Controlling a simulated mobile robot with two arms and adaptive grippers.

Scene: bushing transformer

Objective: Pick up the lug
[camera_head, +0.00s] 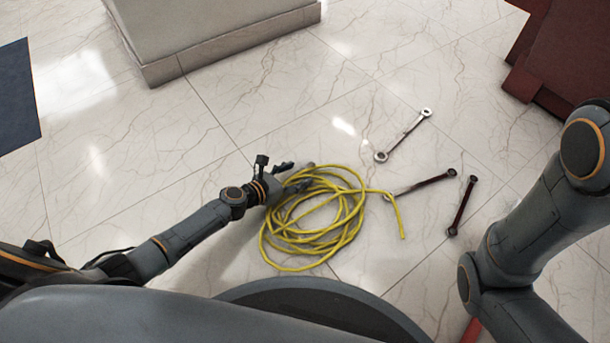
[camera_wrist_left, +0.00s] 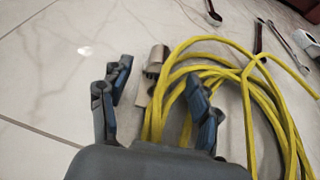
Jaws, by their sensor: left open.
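The lug, a small metallic piece with a rounded barrel, shows in the left wrist view (camera_wrist_left: 155,60), beside the yellow cable coil (camera_wrist_left: 230,72). In the head view only a small greyish bit of the lug (camera_head: 309,166) shows at the coil's upper left edge. My left gripper (camera_head: 296,176) is open at that edge, low over the floor. In the left wrist view its fingers (camera_wrist_left: 161,88) are spread, with the lug ahead between them and the right finger over the cable strands. My right gripper is out of view.
Several wrenches lie on the marble floor right of the coil, including a silver one (camera_head: 405,135) and a dark one (camera_head: 463,205). A pale plinth (camera_head: 215,35) stands at the top and a dark red structure (camera_head: 570,50) at top right. Floor left of the coil is clear.

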